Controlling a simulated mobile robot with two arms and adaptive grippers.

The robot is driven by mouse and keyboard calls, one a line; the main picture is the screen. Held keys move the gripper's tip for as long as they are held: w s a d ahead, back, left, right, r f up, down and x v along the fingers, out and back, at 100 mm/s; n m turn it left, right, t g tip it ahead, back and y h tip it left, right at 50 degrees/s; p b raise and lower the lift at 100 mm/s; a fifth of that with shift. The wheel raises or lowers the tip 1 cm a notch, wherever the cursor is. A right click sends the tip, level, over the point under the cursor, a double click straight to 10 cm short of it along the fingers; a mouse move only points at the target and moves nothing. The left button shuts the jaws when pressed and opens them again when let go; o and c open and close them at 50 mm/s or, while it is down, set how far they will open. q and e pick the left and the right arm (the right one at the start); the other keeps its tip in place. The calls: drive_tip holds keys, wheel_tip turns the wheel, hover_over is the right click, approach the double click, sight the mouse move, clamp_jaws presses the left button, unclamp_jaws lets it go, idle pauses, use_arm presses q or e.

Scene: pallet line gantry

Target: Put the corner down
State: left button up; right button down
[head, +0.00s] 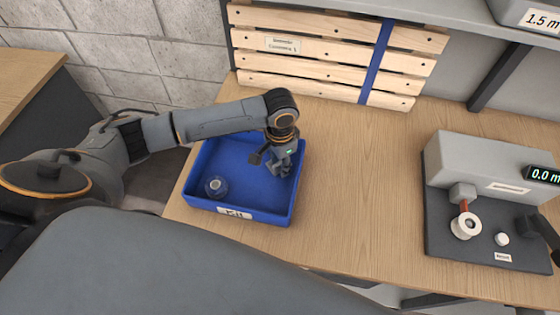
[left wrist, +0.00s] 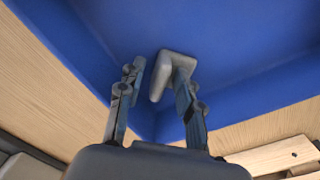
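The corner (left wrist: 172,72) is a small grey angled piece. In the left wrist view it is between my left gripper's fingertips, overlapped by the right-hand finger, with a narrow gap to the left-hand finger. My left gripper (head: 275,165) is over the right part of the blue tray (head: 240,213), low inside its walls, pointing down. Its fingers (left wrist: 160,72) are spread apart and do not close on the corner. Whether the corner touches the tray floor is hard to tell. My right gripper is not in view.
A slatted wooden panel (head: 330,50) with a blue strap stands behind. A grey measuring device (head: 490,200) with a display is at right. The wooden bench (head: 365,180) between is clear.

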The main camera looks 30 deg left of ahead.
sight(280, 163)
use_arm(q)
wheel_tip(280, 163, up, 12)
drive_tip(key=b, duration=0.1)
drive_tip(key=shift+r, duration=0.15)
idle(0.4)
idle(0.5)
